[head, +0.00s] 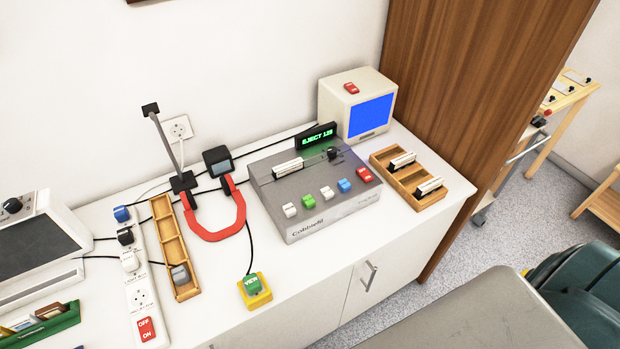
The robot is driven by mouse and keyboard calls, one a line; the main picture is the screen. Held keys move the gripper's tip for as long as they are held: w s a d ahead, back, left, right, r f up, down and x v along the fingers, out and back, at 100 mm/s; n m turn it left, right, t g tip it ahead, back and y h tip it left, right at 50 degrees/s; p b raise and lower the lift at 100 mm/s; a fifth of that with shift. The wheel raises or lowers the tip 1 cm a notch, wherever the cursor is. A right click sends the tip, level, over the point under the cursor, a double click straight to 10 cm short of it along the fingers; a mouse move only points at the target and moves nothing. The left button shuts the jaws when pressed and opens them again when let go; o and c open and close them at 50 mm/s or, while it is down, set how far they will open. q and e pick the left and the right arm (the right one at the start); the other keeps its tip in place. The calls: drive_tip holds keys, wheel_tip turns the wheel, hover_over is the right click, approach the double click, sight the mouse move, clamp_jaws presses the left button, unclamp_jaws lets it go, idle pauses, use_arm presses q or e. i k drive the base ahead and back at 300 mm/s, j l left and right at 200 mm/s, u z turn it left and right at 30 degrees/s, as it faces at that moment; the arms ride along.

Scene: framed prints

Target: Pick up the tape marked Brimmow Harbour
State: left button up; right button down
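Three white, tape-like pieces with dark edges are in the head view. One white tape (288,168) stands in the top of the grey deck (320,222), which has a row of coloured buttons. Two more, a farther tape (402,161) and a nearer tape (430,187), sit in the wooden rack (410,184) to the right of the deck. Their labels are too small to read, so I cannot tell which is marked Brimmow Harbour. Neither of my grippers is in view.
Left of the deck are a red U-shaped piece (215,234), a narrow wooden tray (172,247) and a power strip (141,285). A yellow box with green button (254,291) lies near the front edge.

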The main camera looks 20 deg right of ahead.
sight(288, 168)
drive_tip(key=k+l+z, duration=0.1)
drive_tip(key=z, duration=0.4)
drive_tip(key=k+l+z, duration=0.1)
drive_tip(key=z, duration=0.4)
drive_tip(key=l+z, duration=0.2)
drive_tip(key=z, duration=0.25)
drive_tip(key=k, duration=0.05)
